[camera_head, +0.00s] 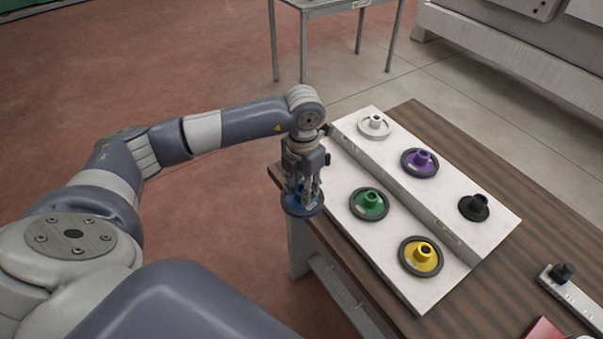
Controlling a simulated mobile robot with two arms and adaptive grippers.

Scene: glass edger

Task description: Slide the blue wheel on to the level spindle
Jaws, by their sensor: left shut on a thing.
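The blue wheel (303,208) is held in my left gripper (302,192), whose fingers point down and are shut on the wheel's middle. The wheel is a blue disc with a dark rim, roughly flat. It is at the left edge of the stepped white rack and looks raised above it; the exact gap cannot be told. I cannot make out a level spindle in this view. My right gripper is not in view.
The white rack (345,132) lies on a brown wooden table (420,115). It bears white (374,125), purple (419,162), green (369,203) and yellow (421,256) wheels and a black piece (473,207). A strip with a black knob (562,272) lies right.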

